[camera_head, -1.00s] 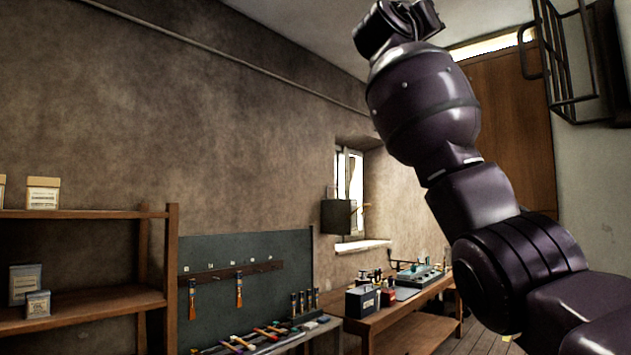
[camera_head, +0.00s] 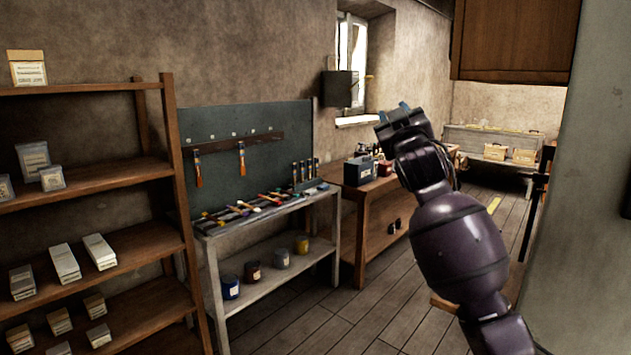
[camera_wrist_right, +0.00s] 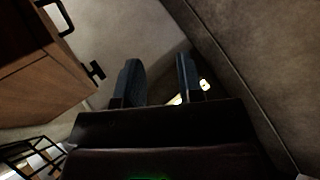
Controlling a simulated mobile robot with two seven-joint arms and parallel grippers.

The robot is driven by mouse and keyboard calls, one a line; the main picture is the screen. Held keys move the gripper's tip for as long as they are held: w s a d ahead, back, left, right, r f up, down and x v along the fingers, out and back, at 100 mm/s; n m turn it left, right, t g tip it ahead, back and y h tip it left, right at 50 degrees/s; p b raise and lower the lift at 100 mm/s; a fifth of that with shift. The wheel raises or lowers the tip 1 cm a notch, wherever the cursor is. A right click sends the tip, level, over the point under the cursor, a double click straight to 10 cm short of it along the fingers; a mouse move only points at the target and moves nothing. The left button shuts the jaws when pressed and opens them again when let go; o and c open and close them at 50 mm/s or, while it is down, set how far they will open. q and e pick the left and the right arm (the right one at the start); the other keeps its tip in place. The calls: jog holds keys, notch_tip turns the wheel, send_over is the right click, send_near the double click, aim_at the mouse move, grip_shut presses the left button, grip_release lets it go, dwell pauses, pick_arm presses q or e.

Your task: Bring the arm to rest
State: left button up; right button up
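My right arm rises from the lower right of the head view, with its gripper (camera_head: 393,112) raised at the upper end in front of the workbench and window. In the right wrist view the two blue-grey fingers of this gripper (camera_wrist_right: 160,80) stand apart with nothing between them, so it is open and empty. Ceiling, wall and a wooden cabinet show beyond the fingers. My left arm and gripper are not in view.
A wooden shelf (camera_head: 125,168) with boxes stands at the left. A grey tool table (camera_head: 265,216) and a wooden workbench (camera_head: 362,215) stand along the wall. A wooden cabinet (camera_head: 512,40) hangs at upper right. Plank floor (camera_head: 385,310) is open in front.

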jog(key=s+d+f+m+g, duration=0.15)
jog(key=s+f, duration=0.25)
jog(key=f, duration=0.8)
jog(key=s+d+f+g+y, duration=0.15)
jog(key=s+f, duration=0.35)
jog(key=f, duration=0.6)
jog(key=s+d+f+m+g+h, duration=0.15)
jog(key=s+f, duration=0.25)
jog(key=f, duration=0.8)
jog(key=s+d+f+m+g+h+b, duration=0.1)
jog(key=s+d+f+g, duration=0.2)
jog(key=s+f, duration=1.1)
jog(key=s+d+f+m+g, duration=0.1)
jog(key=s+d+f+g, duration=0.2)
jog(key=s+f, duration=1.1)
jog(key=shift+s+d+f+g+h+b, duration=0.4)
jog(key=shift+s+d, duration=0.25)
jog(key=shift+s, duration=0.4)
jog(key=shift+w, duration=0.1)
